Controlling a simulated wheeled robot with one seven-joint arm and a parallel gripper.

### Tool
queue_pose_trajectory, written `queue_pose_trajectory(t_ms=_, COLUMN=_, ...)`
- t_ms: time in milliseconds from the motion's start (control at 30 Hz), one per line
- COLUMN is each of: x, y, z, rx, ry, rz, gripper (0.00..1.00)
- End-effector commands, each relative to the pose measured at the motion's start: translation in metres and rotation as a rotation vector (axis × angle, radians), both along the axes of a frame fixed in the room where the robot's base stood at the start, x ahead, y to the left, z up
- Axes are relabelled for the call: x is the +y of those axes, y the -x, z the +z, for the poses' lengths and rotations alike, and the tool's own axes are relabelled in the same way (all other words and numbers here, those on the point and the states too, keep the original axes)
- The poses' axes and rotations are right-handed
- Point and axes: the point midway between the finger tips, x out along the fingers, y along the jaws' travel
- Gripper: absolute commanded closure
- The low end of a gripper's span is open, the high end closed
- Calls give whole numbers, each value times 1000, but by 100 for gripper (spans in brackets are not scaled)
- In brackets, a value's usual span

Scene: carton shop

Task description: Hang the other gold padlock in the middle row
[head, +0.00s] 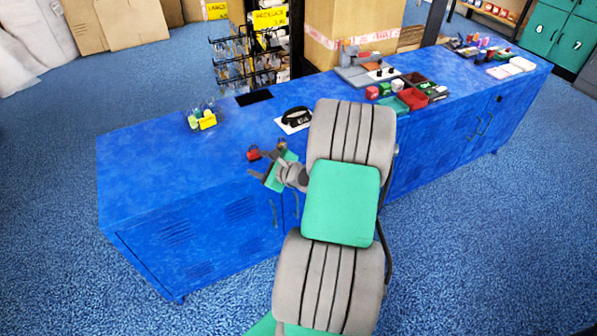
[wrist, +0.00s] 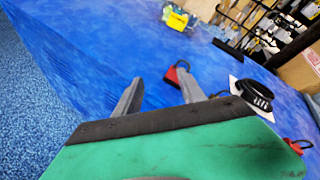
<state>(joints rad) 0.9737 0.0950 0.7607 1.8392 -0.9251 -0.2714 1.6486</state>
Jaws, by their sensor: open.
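My gripper (head: 266,161) is open and empty at the front edge of the blue counter. Its two fingers (wrist: 158,92) are spread apart in the wrist view. A red padlock (head: 253,154) with a dark shackle lies on the counter just beyond the fingers. It also shows in the wrist view (wrist: 171,77), beyond the gap and near the right finger. A small clear holder with a yellow label (head: 207,121) stands farther back; its contents are too small to tell. A black wire rack (head: 232,72) with several rows stands behind the counter. I cannot make out a gold padlock with certainty.
A black object (head: 297,115) lies on a white sheet right of the padlock. A dark rectangle (head: 254,97) is at the counter's back edge. Coloured bins (head: 412,98) and a grey device (head: 360,66) stand farther right. The counter's left end is clear.

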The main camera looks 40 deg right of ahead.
Motion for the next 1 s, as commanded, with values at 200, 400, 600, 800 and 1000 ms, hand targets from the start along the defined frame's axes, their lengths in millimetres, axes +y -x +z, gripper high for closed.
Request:
queue_pose_trajectory(t_ms=200, x=-97, y=47, z=-31, rx=-256, ry=-486, rz=-449, gripper=53)
queue_pose_trajectory(t_ms=400, x=-108, y=43, z=-32, rx=-288, ry=-534, rz=-486, gripper=53)
queue_pose_trajectory(t_ms=600, x=-114, y=18, z=-38, rx=-285, ry=-532, rz=-481, gripper=53)
queue_pose_trajectory(t_ms=800, x=-121, y=-8, z=-42, rx=-285, ry=-531, rz=-481, gripper=53)
queue_pose_trajectory(t_ms=1000, x=-129, y=-31, z=-47, rx=-285, ry=-530, rz=-483, gripper=53)
